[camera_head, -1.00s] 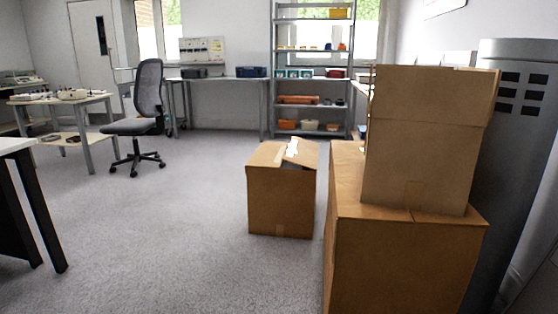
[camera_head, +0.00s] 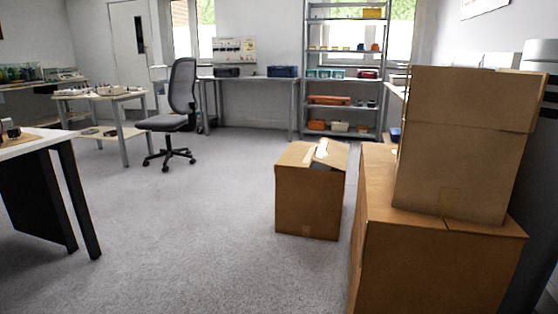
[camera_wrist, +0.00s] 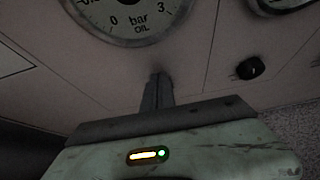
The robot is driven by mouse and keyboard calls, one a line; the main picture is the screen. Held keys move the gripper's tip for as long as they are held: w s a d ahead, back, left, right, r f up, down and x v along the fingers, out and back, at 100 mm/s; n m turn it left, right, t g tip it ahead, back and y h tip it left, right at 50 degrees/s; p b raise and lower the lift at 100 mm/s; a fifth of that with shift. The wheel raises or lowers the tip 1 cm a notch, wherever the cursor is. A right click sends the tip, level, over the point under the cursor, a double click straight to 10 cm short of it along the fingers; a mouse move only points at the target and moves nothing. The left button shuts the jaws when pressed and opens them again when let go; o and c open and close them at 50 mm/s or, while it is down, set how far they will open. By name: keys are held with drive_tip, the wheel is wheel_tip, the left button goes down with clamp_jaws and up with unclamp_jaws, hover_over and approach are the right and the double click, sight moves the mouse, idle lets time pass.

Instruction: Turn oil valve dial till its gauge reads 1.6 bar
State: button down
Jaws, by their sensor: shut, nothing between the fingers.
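In the wrist view the lower part of a gauge (camera_wrist: 128,22) shows at the top, marked "bar OIL" with 0 and 3. Its needle and upper scale are out of frame, so the reading cannot be told. My gripper (camera_wrist: 157,82) is shut and empty, below this gauge and in front of the pale panel. No dial shows directly under the oil gauge; the gripper may hide one. A small black knob (camera_wrist: 250,68) sits on the panel to the right, apart from the gripper. The head view shows neither panel nor gripper.
A second gauge (camera_wrist: 285,4) is cut off at top right of the wrist view. In the head view, stacked cardboard boxes (camera_head: 465,140) stand close on the right and another box (camera_head: 310,195) on the floor. A table (camera_head: 40,143) is at left. The carpet between is clear.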

drive_tip(key=a, duration=0.1)
drive_tip(key=w+a+r+p, duration=0.1)
drive_tip(key=a, duration=0.3)
drive_tip(key=shift+w+a+r+p, duration=0.25)
drive_tip(key=shift+r+p, duration=0.05)
drive_tip(key=shift+r, duration=0.1)
